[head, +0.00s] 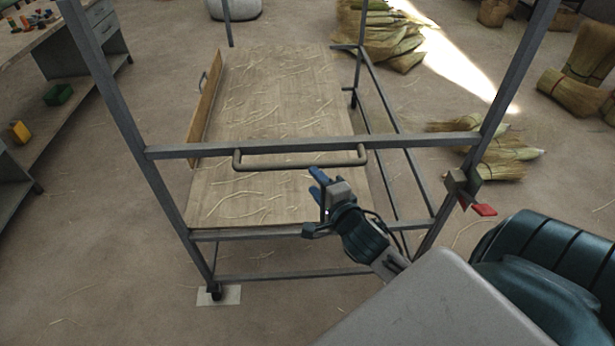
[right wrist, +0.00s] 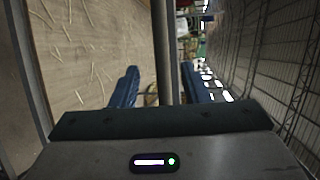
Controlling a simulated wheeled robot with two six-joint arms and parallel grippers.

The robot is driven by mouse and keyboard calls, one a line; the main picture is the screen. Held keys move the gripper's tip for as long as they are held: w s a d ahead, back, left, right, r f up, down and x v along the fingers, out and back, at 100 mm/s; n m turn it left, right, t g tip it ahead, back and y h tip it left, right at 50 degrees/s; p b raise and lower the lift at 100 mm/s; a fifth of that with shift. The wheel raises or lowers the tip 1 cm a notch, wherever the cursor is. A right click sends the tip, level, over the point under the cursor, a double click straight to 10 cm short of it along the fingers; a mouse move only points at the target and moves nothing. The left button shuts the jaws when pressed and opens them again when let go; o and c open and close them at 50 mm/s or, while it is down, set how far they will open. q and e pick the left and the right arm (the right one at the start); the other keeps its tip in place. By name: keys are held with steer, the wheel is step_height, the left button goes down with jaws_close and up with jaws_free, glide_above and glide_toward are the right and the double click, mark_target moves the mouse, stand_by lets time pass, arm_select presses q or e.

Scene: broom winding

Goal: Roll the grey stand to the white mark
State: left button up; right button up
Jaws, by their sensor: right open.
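The grey stand (head: 290,149) is a metal frame on small casters with a wooden board (head: 265,100) as its deck. A bar handle (head: 300,165) is fixed across its near rail. My right gripper (head: 317,182) is open just below the handle, near its right half. In the right wrist view a bar (right wrist: 163,50) runs between the two blue fingers (right wrist: 158,88), which are apart. The white mark (head: 231,294) is a pale patch on the floor at the near left corner, with a caster of the stand over it. My left gripper is not in view.
A red lever (head: 484,210) sticks out from the right post. A workbench (head: 95,45) stands at the left. Straw bundles (head: 385,35) lie behind the stand, and more (head: 500,160) lie to its right. Loose straws litter the board and floor. Floor at the near left is mostly clear.

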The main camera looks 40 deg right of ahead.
steer(key=shift+v, duration=1.2)
steer(key=shift+f, duration=0.1)
steer(key=d+f+n+g, duration=0.2)
steer(key=f+n, duration=0.1)
steer(key=f, duration=0.8)
steer(key=d+f+n+g, duration=0.2)
steer(key=f+n, duration=0.1)
steer(key=f, duration=0.9)
steer(key=s+f+n+g, duration=0.2)
steer(key=s+f, duration=0.1)
steer(key=f, duration=0.6)
steer(key=s+f+n+g, duration=0.2)
steer(key=s+f+n, duration=0.15)
steer(key=f, duration=0.55)
steer(key=s+a+f+n+g, duration=0.1)
steer(key=s+f+n+g, duration=0.1)
steer(key=s+f, duration=0.5)
steer(key=s+a+f+n+g+y, duration=0.1)
steer(key=s+f+n, duration=0.3)
steer(key=s+f, duration=0.4)
steer(key=s+a+f+n+g, duration=0.3)
steer(key=s+f, duration=0.4)
steer(key=s, duration=0.8)
steer(key=shift+a+f+y, duration=0.15)
steer(key=shift+f+y, duration=0.15)
steer(key=shift+s+n, duration=0.1)
steer(key=shift+n, duration=0.15)
